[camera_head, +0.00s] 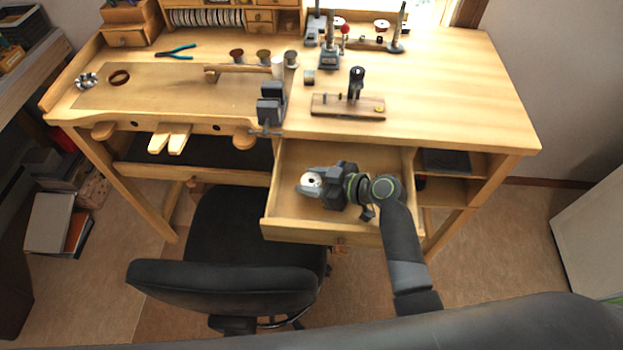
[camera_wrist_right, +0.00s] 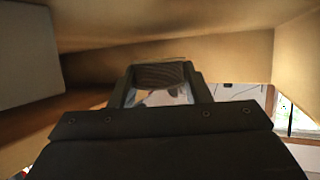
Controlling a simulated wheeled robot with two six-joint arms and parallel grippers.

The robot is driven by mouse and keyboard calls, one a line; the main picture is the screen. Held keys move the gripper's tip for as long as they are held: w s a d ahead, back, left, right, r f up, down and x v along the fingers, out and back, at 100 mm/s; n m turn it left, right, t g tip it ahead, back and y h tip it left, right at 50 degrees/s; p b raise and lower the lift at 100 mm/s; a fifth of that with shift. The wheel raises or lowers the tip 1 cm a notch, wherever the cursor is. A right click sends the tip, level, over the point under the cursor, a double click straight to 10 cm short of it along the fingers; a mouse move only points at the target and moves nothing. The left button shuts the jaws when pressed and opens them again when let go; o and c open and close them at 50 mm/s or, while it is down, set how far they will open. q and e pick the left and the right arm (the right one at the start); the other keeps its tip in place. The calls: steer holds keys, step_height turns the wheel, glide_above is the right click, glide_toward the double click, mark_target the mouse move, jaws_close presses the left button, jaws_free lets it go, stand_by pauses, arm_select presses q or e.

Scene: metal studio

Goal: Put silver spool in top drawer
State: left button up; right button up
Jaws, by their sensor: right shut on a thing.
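The silver spool (camera_head: 311,180) shows its round pale end at the tip of my right gripper (camera_head: 312,183). The gripper is shut on it. Gripper and spool are over the open top drawer (camera_head: 285,203), inside its outline in the head view; whether the spool touches the drawer floor I cannot tell. In the right wrist view the fingers (camera_wrist_right: 165,90) frame a silvery, blurred thing, with wooden surfaces close around. My left gripper does not show in either view.
The bench top (camera_head: 450,85) is above and behind the drawer. A black chair (camera_head: 225,250) stands in front, left of the drawer. Open shelves (camera_head: 448,190) are at its right.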

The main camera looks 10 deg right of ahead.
steer(key=shift+s+f+b, duration=0.1)
steer(key=shift+f+b, duration=0.2)
steer(key=o, duration=1)
steer(key=shift+s+f, duration=0.15)
steer(key=shift+r+p, duration=0.35)
steer(key=shift+p, duration=0.05)
steer(key=shift+r+p, duration=0.4)
steer(key=shift+p, duration=0.1)
steer(key=b+v, duration=0.2)
steer(key=v, duration=0.4)
steer(key=shift+d+r, duration=0.1)
steer(key=shift+d, duration=0.25)
steer(key=shift+s+d+r, duration=0.2)
